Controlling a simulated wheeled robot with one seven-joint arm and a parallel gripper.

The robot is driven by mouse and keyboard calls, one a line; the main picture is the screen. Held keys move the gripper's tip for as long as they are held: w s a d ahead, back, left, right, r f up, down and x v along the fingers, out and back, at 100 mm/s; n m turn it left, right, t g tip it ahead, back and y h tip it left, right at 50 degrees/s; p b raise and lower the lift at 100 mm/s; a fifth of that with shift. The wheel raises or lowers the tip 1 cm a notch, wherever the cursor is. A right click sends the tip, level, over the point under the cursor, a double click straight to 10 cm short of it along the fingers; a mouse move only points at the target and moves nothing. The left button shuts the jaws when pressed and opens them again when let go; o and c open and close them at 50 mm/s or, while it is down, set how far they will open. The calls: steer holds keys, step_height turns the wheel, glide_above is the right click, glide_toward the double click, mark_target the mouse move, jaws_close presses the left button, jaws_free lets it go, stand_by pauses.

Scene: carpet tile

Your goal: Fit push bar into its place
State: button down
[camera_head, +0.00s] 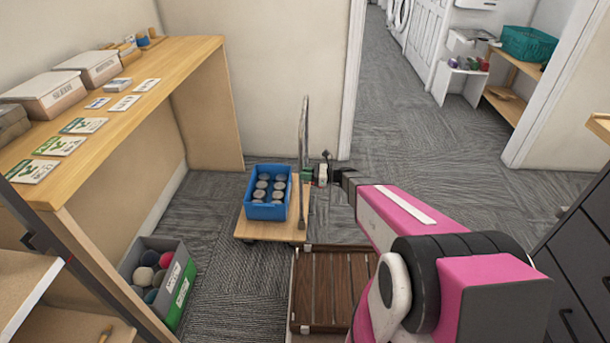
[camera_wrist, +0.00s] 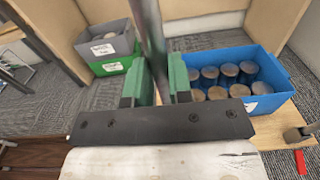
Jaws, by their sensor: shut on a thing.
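The push bar (camera_head: 304,120) is a grey metal bar, seen nearly edge-on and about upright at the right edge of a wooden cart (camera_head: 255,231). It also shows as a grey tube in the wrist view (camera_wrist: 150,30). My gripper (camera_head: 312,175) is shut on it, with the green fingers on either side of the tube (camera_wrist: 158,82). The bar's lower end is near the cart's right edge; I cannot tell whether it sits in its place. A blue crate (camera_head: 267,212) with several grey-topped cans stands on the cart. A small dark fitting (camera_wrist: 297,135) shows on the cart deck.
A wooden shelf table (camera_head: 190,62) with boxes and cards stands left. A grey-green bin (camera_head: 182,307) of balls is on the carpet below. A brown slatted platform (camera_head: 325,320) lies in front of the cart. Dark drawers (camera_head: 580,250) stand right. Carpet is open behind, towards the doorway.

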step_height(320, 180, down, 6)
stand_by(3.9)
steer(key=c, duration=0.9)
jaws_free()
steer(key=shift+f, duration=0.1)
steer(key=shift+c, duration=0.2)
steer(key=d, duration=1)
steer(key=shift+s+d, duration=0.25)
steer(key=shift+d, duration=0.1)
